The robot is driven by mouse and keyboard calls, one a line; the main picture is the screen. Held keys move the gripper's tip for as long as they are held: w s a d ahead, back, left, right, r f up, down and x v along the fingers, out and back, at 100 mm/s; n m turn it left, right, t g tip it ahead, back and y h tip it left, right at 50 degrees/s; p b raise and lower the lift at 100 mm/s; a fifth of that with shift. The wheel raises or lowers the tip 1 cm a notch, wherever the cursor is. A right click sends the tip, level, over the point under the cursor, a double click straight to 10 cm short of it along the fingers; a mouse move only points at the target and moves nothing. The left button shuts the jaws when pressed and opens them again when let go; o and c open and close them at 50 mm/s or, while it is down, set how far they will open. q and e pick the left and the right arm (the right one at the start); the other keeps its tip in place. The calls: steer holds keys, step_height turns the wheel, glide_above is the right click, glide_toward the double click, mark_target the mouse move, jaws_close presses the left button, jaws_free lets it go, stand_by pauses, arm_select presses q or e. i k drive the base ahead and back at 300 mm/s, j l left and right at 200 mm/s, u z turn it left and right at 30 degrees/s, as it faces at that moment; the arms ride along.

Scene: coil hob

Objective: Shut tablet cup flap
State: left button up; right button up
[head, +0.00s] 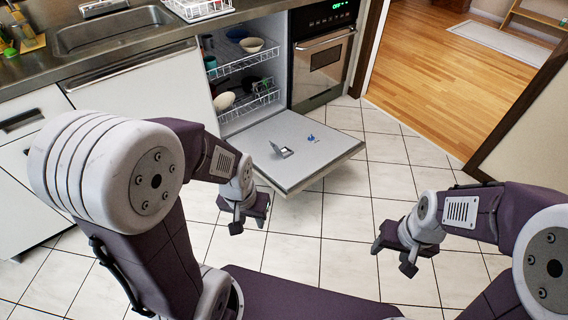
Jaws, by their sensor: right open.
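The tablet cup (275,148) is a small grey fitting on the inner face of the lowered dishwasher door (310,165). Its flap (286,153) appears to stand open, tilted up from the door; the inside of the cup is too small to make out. My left gripper (249,223) is open and empty, in front of the door's near left corner and apart from the cup. My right gripper (393,259) is open and empty over the floor, right of and nearer than the door.
A small blue item (311,138) lies on the door, right of the cup. The dishwasher racks (240,62) hold bowls and cups. An oven (323,60) stands to the right, and a sink counter (110,30) is at the left. Tiled floor (345,215) between the grippers is clear.

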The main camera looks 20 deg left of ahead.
mark_target(276, 148)
steer(key=i+j, duration=0.45)
steer(key=i, duration=0.15)
steer(key=i+j, duration=0.45)
steer(key=i, duration=0.1)
